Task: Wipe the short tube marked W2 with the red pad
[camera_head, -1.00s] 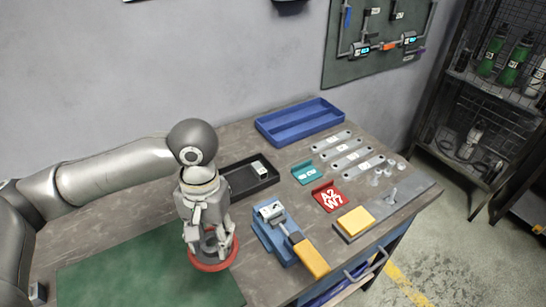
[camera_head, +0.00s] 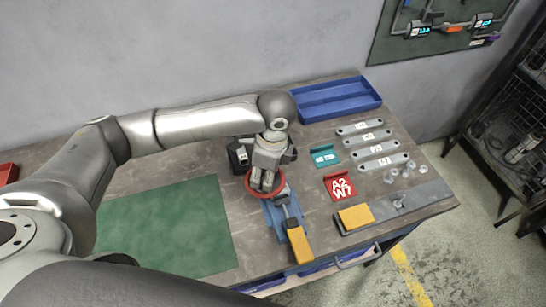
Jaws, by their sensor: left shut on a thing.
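My left gripper (camera_head: 264,184) is shut on the red pad (camera_head: 250,190), a round disc whose rim shows around the fingers. The pad is over the back end of a blue clamp fixture (camera_head: 272,230) with a yellow-orange handle (camera_head: 299,245). I cannot tell whether the pad touches anything there. I cannot read a W2 mark on any part. The labelled piece seen earlier at the back of the fixture is now hidden by the gripper and pad. My right gripper is not in view.
A black tray (camera_head: 236,156) is partly hidden behind the gripper. A blue tray (camera_head: 375,104) is behind. The green mat (camera_head: 165,230) is clear.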

